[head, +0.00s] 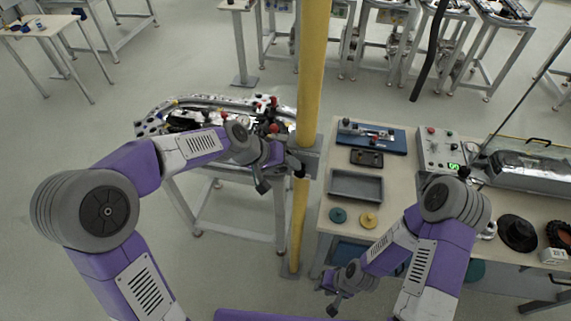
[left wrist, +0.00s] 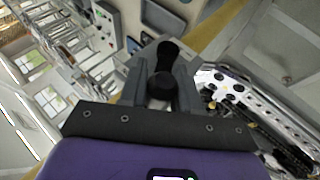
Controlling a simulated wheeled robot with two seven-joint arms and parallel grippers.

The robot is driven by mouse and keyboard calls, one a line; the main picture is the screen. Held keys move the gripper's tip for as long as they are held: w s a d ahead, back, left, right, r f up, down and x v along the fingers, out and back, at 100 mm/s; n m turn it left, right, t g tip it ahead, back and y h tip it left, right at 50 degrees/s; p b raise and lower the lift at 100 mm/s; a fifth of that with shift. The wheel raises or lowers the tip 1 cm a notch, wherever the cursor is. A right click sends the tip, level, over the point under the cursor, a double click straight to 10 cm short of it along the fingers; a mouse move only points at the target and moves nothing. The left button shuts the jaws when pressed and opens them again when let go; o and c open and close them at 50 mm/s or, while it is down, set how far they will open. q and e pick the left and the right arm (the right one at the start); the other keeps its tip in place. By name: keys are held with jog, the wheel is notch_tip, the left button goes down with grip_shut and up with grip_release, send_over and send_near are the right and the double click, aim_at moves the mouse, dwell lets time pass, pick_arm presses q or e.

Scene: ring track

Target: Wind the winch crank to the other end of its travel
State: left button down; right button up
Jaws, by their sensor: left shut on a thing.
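The winch (head: 312,158) is a grey bracket on a yellow post (head: 314,60) near the middle of the head view. Its crank has a black handle (head: 299,171), largely hidden by my gripper there. In the left wrist view the black handle (left wrist: 163,82) stands between the two grey fingers. My left gripper (head: 283,170) is shut on this handle, close to the left side of the post. It also shows in the left wrist view (left wrist: 161,88). My right gripper (head: 332,291) is low in the head view, apart from the winch, and looks open and empty.
A track table (head: 215,177) stands behind my left arm. Right of the post, a workbench (head: 395,187) carries a grey tray (head: 355,185), a blue fixture (head: 371,138), a control box (head: 445,150) and several small parts. Open floor (head: 110,130) lies to the left.

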pick_arm(q)
jog(key=shift+s+d+f, duration=0.2)
jog(key=shift+s+d, duration=0.1)
dwell(0.4)
jog(key=c, duration=1.2)
grip_release()
jog(key=o, duration=0.3)
jog(key=shift+w+d, duration=0.1)
jog(key=shift+d, duration=0.1)
jog(key=shift+a+r, duration=0.15)
jog(key=shift+a, duration=0.2)
jog(key=shift+a+r, duration=0.2)
jog(key=shift+r, duration=0.1)
jog(key=v, duration=0.6)
jog(key=shift+r, duration=0.25)
